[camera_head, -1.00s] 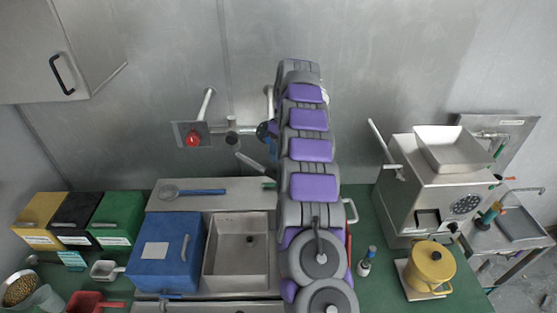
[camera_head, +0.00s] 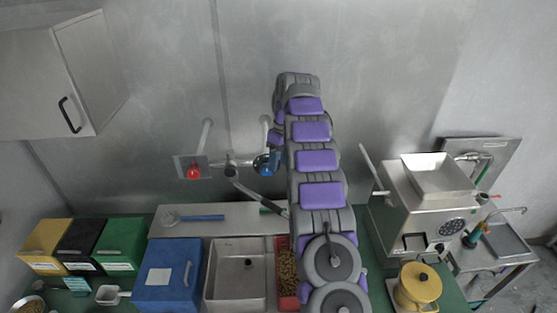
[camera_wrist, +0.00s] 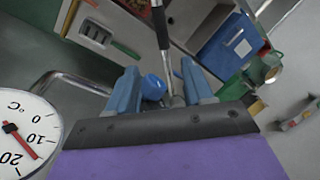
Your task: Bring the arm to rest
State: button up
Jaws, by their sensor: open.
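My arm (camera_head: 318,160) rises from the bottom centre of the head view and bends over near the back wall. My gripper is hidden behind the arm there. In the wrist view my gripper (camera_wrist: 158,85) shows its two blue fingers standing apart. A round blue knob (camera_wrist: 153,88) and a metal pipe appear between or beyond the fingers; I cannot tell whether they touch. In the head view the blue tap knob (camera_head: 267,163) is on the wall just left of my arm.
A red tap knob (camera_head: 193,171) is further left. Below are a steel sink (camera_head: 234,297), a blue box (camera_head: 165,285), a red container of beans (camera_head: 287,275) beside my arm, and coloured bins (camera_head: 121,243). The grinder (camera_head: 421,210) and yellow pot (camera_head: 418,285) are at right.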

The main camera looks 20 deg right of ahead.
dwell(0.6)
jog(key=s+a+f+m+b, duration=0.1)
jog(key=s+a+b, duration=0.55)
jog(key=s, duration=0.35)
jog(key=s+a+f+m+b, duration=0.1)
jog(key=s+a+m+b, duration=0.1)
jog(key=s+a+b, duration=0.6)
jog(key=s+a+f+b, duration=0.1)
jog(key=s+f+b, duration=0.2)
jog(key=s, duration=0.7)
jog(key=s+a+f+m+h+b, duration=0.1)
jog(key=s+a+f+b, duration=0.1)
jog(key=s+f, duration=0.6)
jog(key=s+a+f+m+h+b, duration=0.1)
jog(key=s+f+b, duration=0.3)
jog(key=s, duration=0.8)
notch_tip(320, 180, down, 2)
jog(key=shift+s+a+f+g+b, duration=0.15)
jog(key=shift+s+f+g+b, duration=0.15)
jog(key=shift+g, duration=0.1)
jog(key=shift+o, duration=0.2)
jog(key=shift+w, duration=0.1)
